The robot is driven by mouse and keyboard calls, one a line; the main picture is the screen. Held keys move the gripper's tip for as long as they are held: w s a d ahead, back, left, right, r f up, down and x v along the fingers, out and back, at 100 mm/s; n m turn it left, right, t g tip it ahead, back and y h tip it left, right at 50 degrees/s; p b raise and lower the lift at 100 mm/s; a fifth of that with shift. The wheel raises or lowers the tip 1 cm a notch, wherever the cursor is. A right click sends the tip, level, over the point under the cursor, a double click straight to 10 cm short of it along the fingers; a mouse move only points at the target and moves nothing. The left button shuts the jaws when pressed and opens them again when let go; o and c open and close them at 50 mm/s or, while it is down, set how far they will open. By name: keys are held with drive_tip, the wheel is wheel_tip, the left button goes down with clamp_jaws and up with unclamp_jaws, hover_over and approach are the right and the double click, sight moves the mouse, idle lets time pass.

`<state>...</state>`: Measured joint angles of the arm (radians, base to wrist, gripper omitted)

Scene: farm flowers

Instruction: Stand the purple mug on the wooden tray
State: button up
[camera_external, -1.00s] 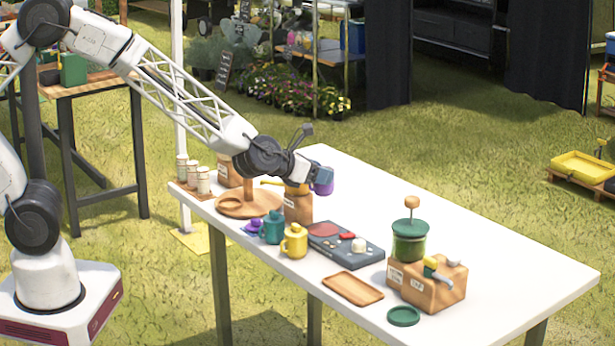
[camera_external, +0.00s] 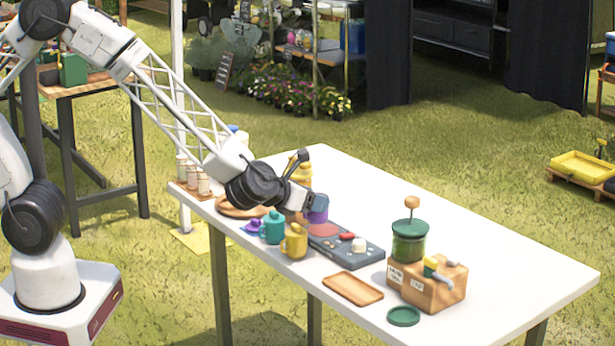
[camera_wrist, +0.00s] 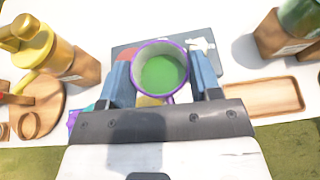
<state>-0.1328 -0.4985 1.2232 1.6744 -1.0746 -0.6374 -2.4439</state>
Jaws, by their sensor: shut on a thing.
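The purple mug (camera_external: 317,209) is held by my gripper (camera_external: 306,203) above the table, near the far-left corner of the grey board. In the wrist view the mug (camera_wrist: 160,70) sits between the two blue fingers of my gripper (camera_wrist: 163,82), its open top facing the camera. Its inside is pale with a green bottom. The wooden tray (camera_external: 353,288) lies empty and flat on the table's near side, to the right of and nearer than the mug. In the wrist view the tray (camera_wrist: 262,98) is at the right.
A teal mug (camera_external: 272,227) and a yellow mug (camera_external: 293,241) stand left of the grey board (camera_external: 350,246). A wooden box (camera_external: 428,290) with a green jar (camera_external: 409,240) behind it stands right of the tray. A green disc (camera_external: 403,316) lies near the front edge.

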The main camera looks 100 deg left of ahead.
drive_tip(key=s+d+f+n+g+y, duration=0.1)
drive_tip(key=s+d+f, duration=0.1)
drive_tip(key=d, duration=0.5)
drive_tip(key=s+d+f+n+g, duration=0.1)
drive_tip(key=s+d+f, duration=0.1)
drive_tip(key=s+d, duration=0.3)
drive_tip(key=shift+d+f+y, duration=0.25)
drive_tip(key=shift+d+y, duration=0.15)
drive_tip(key=shift+d, duration=0.75)
drive_tip(key=shift+w, duration=0.25)
drive_tip(key=w, duration=0.5)
drive_tip(key=w+f, duration=0.1)
drive_tip(key=w, duration=0.4)
drive_tip(key=w+a, duration=0.1)
drive_tip(key=w, duration=0.4)
drive_tip(key=shift+w+f, duration=0.2)
drive_tip(key=shift+w, duration=0.15)
drive_tip(key=shift+f, duration=1.75)
drive_tip(key=shift+f, duration=0.1)
